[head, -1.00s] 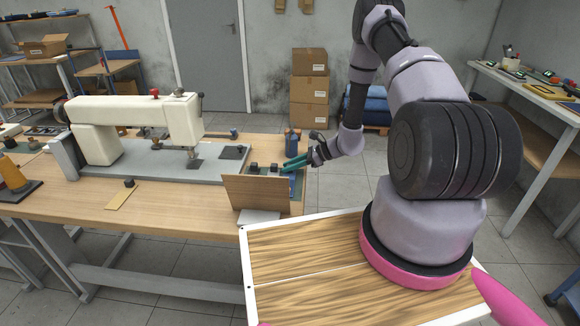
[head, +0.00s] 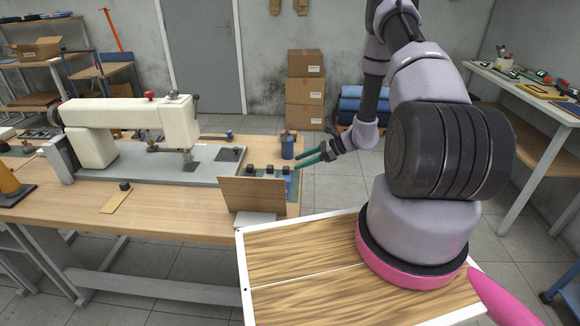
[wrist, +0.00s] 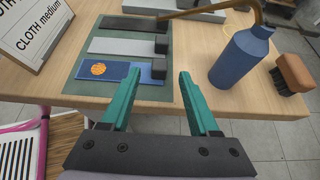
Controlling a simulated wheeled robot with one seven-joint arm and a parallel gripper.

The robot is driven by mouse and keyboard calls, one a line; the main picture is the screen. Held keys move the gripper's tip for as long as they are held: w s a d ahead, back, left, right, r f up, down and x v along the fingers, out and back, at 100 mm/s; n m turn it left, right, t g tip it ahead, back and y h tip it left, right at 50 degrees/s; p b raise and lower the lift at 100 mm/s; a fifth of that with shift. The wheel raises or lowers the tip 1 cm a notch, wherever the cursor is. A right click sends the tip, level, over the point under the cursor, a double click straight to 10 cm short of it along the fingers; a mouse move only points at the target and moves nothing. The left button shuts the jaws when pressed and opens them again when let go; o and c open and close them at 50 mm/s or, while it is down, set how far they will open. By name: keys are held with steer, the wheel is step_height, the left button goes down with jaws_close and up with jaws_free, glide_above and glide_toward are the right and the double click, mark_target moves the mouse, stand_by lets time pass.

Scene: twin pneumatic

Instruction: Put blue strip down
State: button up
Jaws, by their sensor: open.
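The blue strip (wrist: 118,71) lies flat on a dark green mat (wrist: 165,93) in the wrist view, with an orange round mark on it and a black block at its right end. A grey strip (wrist: 118,46) and a black strip (wrist: 132,24) lie beyond it on the same mat, each with a black block at its right end. My gripper (wrist: 154,78) is open and empty, its teal fingers just to the near side of the blue strip's right end. In the head view my gripper (head: 306,158) is right of the mat, apart from the strips.
A blue bottle (wrist: 242,57) and a brush (wrist: 291,74) stand right of the mat near the table edge. A sign board (wrist: 36,30) stands at the left. The sewing machine (head: 130,125) fills the table's middle left.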

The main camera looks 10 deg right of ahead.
steer(key=v, duration=0.5)
steer(key=s+a+r+n+g+h, duration=0.1)
steer(key=s+a+r+n, duration=0.15)
steer(key=r, duration=0.75)
steer(key=s+a+r+n+g+h, duration=0.15)
steer(key=r+n, duration=0.25)
steer(key=r, duration=0.6)
steer(key=s+a+r+n+h, duration=0.1)
steer(key=s+r+n+h, duration=0.2)
steer(key=r, duration=0.6)
steer(key=s+r+n+t+h, duration=0.4)
steer(key=s+r+n+t, duration=0.2)
steer(key=s+r, duration=1.1)
steer(key=shift+s+d+n, duration=0.3)
steer(key=shift+s+n, duration=0.55)
steer(key=shift+n, duration=0.1)
